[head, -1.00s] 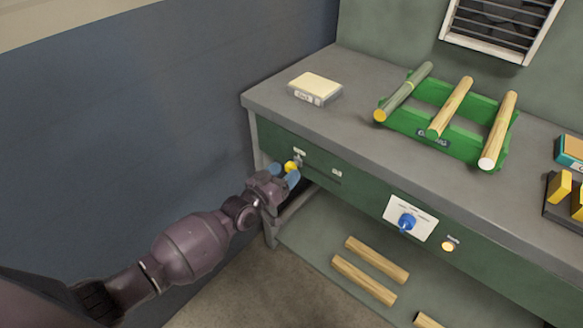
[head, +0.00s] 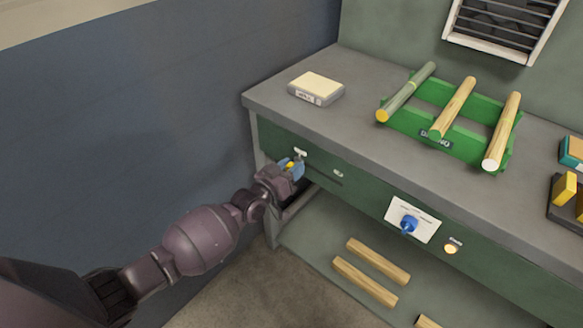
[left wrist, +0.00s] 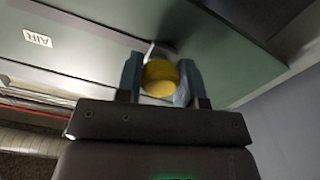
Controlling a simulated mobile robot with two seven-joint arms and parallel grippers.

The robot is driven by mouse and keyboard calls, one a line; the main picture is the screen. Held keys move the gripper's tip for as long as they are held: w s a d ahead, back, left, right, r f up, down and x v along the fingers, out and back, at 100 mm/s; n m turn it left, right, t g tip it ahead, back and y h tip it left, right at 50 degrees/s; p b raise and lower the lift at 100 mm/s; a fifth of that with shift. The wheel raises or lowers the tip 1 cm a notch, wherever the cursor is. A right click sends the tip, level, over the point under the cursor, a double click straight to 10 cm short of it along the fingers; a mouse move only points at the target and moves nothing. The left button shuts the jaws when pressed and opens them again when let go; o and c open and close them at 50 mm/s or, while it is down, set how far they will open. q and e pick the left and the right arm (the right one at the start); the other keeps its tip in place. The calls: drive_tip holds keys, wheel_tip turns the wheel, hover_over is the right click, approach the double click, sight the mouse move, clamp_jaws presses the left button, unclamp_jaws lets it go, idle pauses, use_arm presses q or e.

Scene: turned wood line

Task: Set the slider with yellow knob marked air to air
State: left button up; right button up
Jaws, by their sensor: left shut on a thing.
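The yellow knob (left wrist: 160,78) of the slider sits between the two blue-grey fingers of my left gripper (left wrist: 161,82) in the left wrist view. The gripper is shut on it. In the head view the knob (head: 290,165) is mostly covered by my left gripper (head: 291,167), at the left end of the bench's green front. A white label reading AIR (left wrist: 38,37) is on the green panel in the left wrist view. A small white label (head: 300,153) shows just above the gripper in the head view. My right gripper is not in view.
On the grey bench top (head: 360,110) are a pale block (head: 316,87) and a green rack (head: 455,152) with three rods. The front also carries a blue rotary knob (head: 408,224) and a lit round button (head: 450,248). Wooden rods (head: 378,261) lie on the lower shelf.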

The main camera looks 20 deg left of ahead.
sight(338, 183)
use_arm(q)
drive_tip(key=shift+s+d, duration=0.15)
drive_tip(key=shift+d, duration=0.15)
clamp_jaws()
drive_tip(key=d, duration=0.2)
drive_tip(key=s+d+p, duration=0.1)
drive_tip(key=d, duration=0.1)
drive_tip(key=shift+s+d+r+p, duration=0.1)
drive_tip(key=shift+s+r+p, duration=0.1)
drive_tip(key=shift+p, duration=0.1)
drive_tip(key=d, duration=0.2)
drive_tip(key=s+d+p, duration=0.1)
drive_tip(key=d, duration=0.1)
drive_tip(key=s+d, duration=0.1)
drive_tip(key=d, duration=0.1)
drive_tip(key=shift+s+d+f, duration=0.15)
drive_tip(key=shift+s, duration=0.05)
drive_tip(key=shift+s+d+f, duration=0.1)
drive_tip(key=shift+d, duration=0.25)
drive_tip(key=o, duration=1)
unclamp_jaws()
drive_tip(key=shift+o, duration=0.2)
drive_tip(key=shift+s, duration=0.1)
